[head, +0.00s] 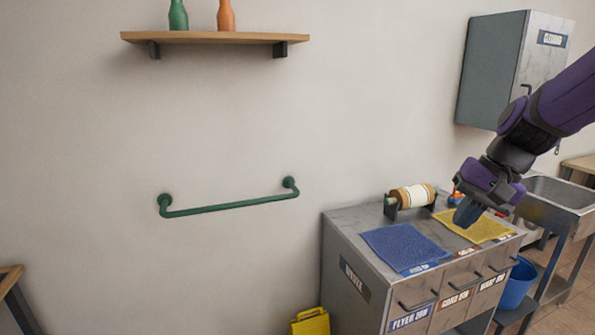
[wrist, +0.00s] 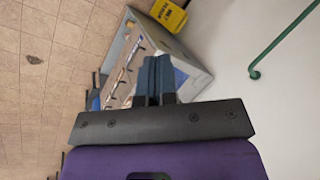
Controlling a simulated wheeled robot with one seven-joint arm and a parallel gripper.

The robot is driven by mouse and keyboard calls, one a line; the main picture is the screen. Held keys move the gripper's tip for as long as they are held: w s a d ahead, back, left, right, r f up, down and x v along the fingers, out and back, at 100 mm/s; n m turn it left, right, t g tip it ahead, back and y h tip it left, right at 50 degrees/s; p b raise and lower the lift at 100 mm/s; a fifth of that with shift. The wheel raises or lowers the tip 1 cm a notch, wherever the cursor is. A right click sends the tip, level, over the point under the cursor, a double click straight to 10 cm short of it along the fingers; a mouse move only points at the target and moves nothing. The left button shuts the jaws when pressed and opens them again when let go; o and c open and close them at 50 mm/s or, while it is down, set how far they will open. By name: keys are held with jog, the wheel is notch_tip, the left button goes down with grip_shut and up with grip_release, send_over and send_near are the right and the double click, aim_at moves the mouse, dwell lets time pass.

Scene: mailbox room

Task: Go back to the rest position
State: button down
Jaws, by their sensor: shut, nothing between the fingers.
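My gripper (head: 467,213) is at the right of the head view, at the end of my purple and black arm, above the grey cabinet's top. Its blue fingers point down and appear clear of the surface. In the wrist view the two fingers (wrist: 154,75) are together with nothing held between them. The grey cabinet (head: 345,225) has drawers with labels and handles on its front. A blue mat (head: 402,247) and a yellow mat (head: 480,229) lie on its top.
A roll on a holder (head: 412,197) stands at the cabinet's back. A wall cabinet (head: 492,75) hangs near my arm. A sink (head: 560,190) and blue bucket (head: 517,284) are at right. A green rail (head: 230,205) and wooden shelf (head: 215,37) are on the wall. A yellow sign (head: 311,322) stands below.

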jog(key=s+r+n+t+h, duration=0.2)
jog(key=s+r, duration=0.1)
jog(key=s, duration=0.5)
jog(key=s+r+n+t+h, duration=0.2)
jog(key=s+r, duration=0.1)
jog(key=s, duration=0.6)
jog(key=shift+d, duration=0.3)
